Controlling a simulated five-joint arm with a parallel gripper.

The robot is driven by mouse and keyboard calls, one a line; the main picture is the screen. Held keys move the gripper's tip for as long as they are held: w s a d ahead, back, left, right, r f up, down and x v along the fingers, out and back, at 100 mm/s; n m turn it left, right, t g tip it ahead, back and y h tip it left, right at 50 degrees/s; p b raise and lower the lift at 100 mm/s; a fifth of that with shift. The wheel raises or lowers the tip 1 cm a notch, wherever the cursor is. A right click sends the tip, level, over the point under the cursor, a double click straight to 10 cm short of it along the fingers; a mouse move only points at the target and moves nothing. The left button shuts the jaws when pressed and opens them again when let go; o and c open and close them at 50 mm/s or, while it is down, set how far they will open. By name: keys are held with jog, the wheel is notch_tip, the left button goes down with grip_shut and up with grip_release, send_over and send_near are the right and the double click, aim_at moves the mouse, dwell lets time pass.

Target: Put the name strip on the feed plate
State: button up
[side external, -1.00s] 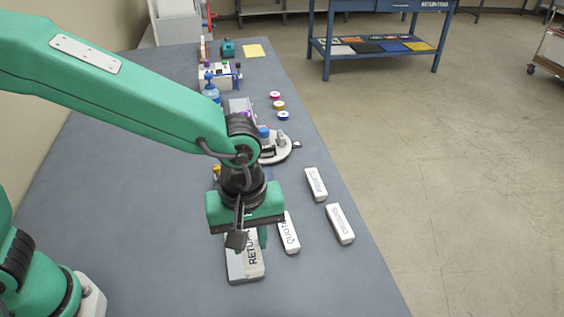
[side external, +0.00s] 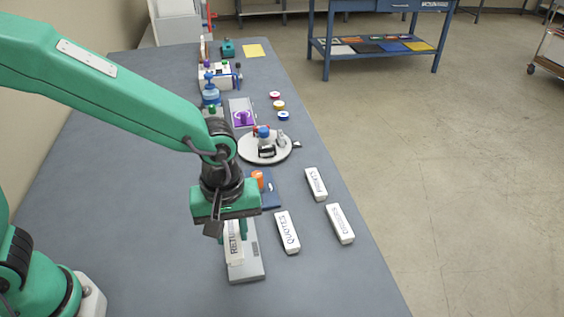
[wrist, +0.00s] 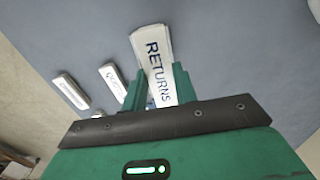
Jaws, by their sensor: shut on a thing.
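My gripper (side external: 240,229) points down and is shut on the white name strip lettered RETURNS (side external: 234,246). The strip also shows between the two green fingers in the wrist view (wrist: 158,62), its far end reaching out beyond them. In the side view the strip overlaps the left part of the grey feed plate (side external: 252,268), whose right side and front end show bare. I cannot tell whether the strip touches the plate. The strip's rear end is hidden by my gripper.
Three other white strips, QUOTES (side external: 287,233) among them, lie right of the plate. A blue mat (side external: 271,199) with an orange item and a round white tray (side external: 281,154) stand behind. The bench (side external: 150,230) is clear at the left.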

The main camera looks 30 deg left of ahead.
jog(key=w+a+f, duration=0.1)
jog(key=w, duration=0.1)
jog(key=w+a+f, duration=0.1)
jog(key=w+f, duration=0.1)
jog(key=w+a+f, duration=0.1)
jog(key=w+a, duration=0.1)
jog(key=shift+f, duration=0.15)
jog(key=shift+d, duration=0.1)
jog(key=shift+f, duration=2)
jog(key=shift+f, duration=0.15)
jog(key=o, duration=1)
jog(key=shift+c, duration=0.2)
notch_tip(320, 180, up, 12)
jog(key=shift+r, duration=0.2)
